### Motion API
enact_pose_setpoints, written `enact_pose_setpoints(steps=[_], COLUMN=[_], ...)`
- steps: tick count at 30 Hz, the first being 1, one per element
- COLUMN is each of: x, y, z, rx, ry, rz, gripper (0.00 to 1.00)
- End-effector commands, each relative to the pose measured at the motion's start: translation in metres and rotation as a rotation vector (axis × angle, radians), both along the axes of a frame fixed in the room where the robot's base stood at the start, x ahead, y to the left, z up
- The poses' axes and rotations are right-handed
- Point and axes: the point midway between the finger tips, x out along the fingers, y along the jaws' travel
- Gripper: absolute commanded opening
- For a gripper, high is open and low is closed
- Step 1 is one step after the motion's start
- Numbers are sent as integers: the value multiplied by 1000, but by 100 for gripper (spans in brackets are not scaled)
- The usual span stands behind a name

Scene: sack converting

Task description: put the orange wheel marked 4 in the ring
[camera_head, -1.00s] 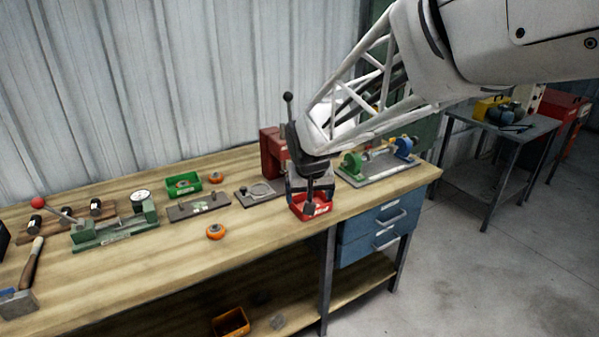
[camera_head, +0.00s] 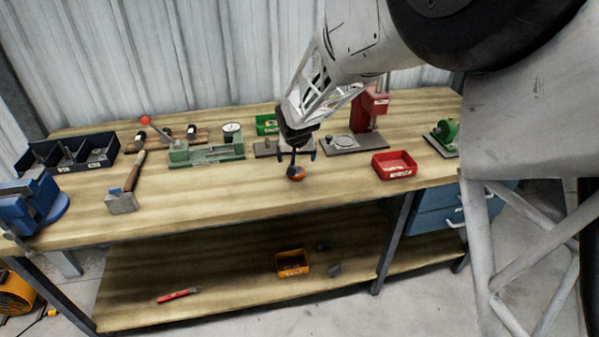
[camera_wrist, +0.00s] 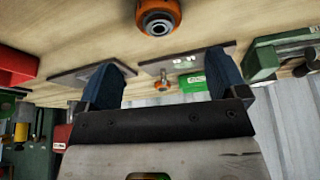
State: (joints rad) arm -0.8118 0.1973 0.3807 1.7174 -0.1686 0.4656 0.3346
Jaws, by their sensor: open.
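An orange wheel (camera_head: 296,174) with a dark hub lies on the bench, towards its front edge. It also shows large at the top of the wrist view (camera_wrist: 158,16). My gripper (camera_head: 296,157) is open and empty, close above this wheel; in the wrist view its two blue fingers (camera_wrist: 165,72) stand wide apart. A second orange wheel (camera_wrist: 160,85) lies farther back by the green bin; my arm hides it in the head view. The ring (camera_head: 343,141) lies on a grey plate right of my gripper, empty. I cannot read a number on either wheel.
A red tray (camera_head: 394,165) stands to the right, a red press (camera_head: 370,108) behind the ring plate. A green bin (camera_head: 267,124) is behind my gripper. A green fixture (camera_head: 206,152) and a hammer (camera_head: 124,199) are to the left. The bench front is clear.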

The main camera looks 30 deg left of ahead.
Motion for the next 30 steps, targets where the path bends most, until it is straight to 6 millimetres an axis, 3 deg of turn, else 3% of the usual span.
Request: enact_pose_setpoints(steps=[10, 21, 30], x=[0, 7, 8], y=[0, 5, 5], z=[-1, -22, -24], rx=[-1, -1, 0], ry=[1, 1, 0], rz=[0, 0, 0], gripper=[91, 91, 91])
